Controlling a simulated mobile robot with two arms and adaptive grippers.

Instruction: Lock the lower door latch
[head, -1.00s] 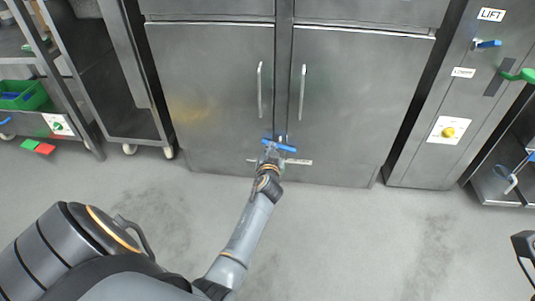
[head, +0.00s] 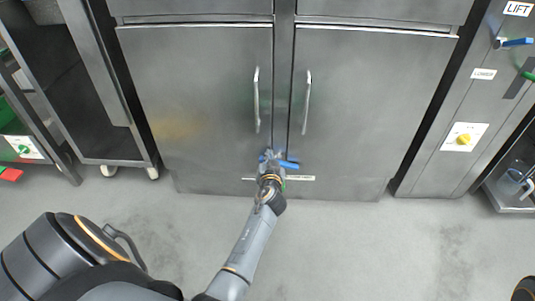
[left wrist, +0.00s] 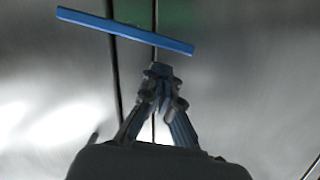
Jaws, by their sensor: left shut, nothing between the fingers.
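The lower door latch is a blue bar (head: 289,164) low on the seam between two steel doors. It lies nearly level, its right end slightly lower, across the seam. In the left wrist view the blue bar (left wrist: 125,31) also tilts down to the right. My left gripper (head: 271,158) is at the latch and covers part of it. In the left wrist view its fingertips (left wrist: 157,72) are closed together and empty, just below the bar in the picture. Whether they touch it, I cannot tell. My right gripper is out of view.
Upright door handles (head: 257,100) and (head: 307,103) stand above the latch. A white label strip (head: 301,178) is below it. A steel panel with a yellow knob (head: 463,139) stands at right, a wheeled rack (head: 118,160) at left. The floor in front is clear.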

